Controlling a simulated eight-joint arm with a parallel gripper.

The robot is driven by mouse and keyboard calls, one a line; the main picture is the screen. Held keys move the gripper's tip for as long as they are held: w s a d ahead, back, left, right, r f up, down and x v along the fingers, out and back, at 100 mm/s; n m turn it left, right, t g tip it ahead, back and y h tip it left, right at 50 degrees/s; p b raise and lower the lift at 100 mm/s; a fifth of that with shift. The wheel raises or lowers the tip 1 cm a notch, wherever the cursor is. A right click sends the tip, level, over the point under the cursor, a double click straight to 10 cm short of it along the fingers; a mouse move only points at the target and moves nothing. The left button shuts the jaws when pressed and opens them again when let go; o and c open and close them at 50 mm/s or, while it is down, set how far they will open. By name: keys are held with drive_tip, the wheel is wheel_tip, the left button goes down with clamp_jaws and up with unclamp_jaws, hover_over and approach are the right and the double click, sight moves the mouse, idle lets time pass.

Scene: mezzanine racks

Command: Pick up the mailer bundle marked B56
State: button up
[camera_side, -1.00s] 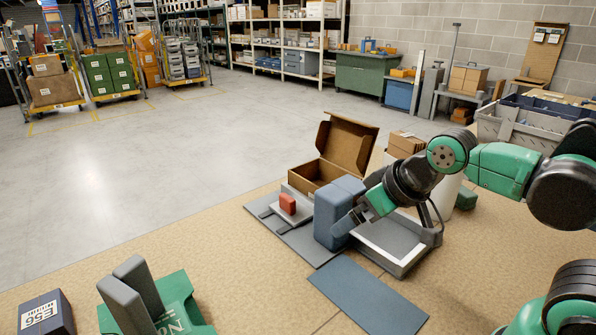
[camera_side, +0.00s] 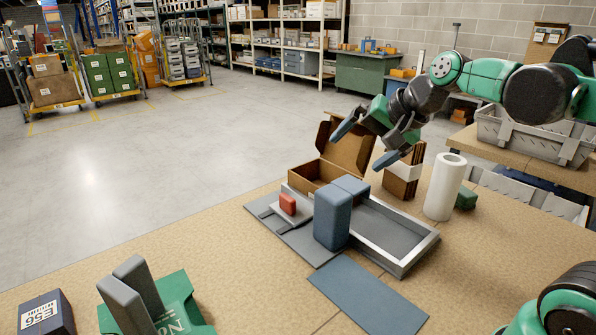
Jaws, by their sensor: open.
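A brown banded bundle (camera_side: 401,187) with a white band stands on the table behind the grey tray; it looks like a stack of mailers, but I cannot read any B56 mark on it. My gripper (camera_side: 356,153) is raised over the open cardboard box, to the left of the bundle and above its level. Its two dark fingers are spread wide, with nothing between them. It is apart from the bundle, whose upper part is close to the arm in the picture.
A red block (camera_side: 288,204) lies left. A dark labelled box (camera_side: 43,316) stands at front left.

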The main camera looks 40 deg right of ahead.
drive_tip(key=w+d+m+t, duration=0.1)
drive_tip(key=w+d+m, duration=0.2)
drive_tip(key=d+m, duration=0.45)
drive_tip(key=m+t+h, duration=0.4)
drive_tip(key=m, duration=1.7)
hover_over(402, 165)
drive_tip(key=d, duration=0.3)
drive_tip(key=shift+n, duration=0.25)
drive_tip(key=shift+w+a+f, duration=0.1)
drive_tip(key=shift+a+f, duration=0.05)
drive_tip(key=shift+f, duration=1.85)
drive_tip(key=shift+w+a+f, duration=0.1)
drive_tip(key=shift+f, duration=1.85)
clamp_jaws()
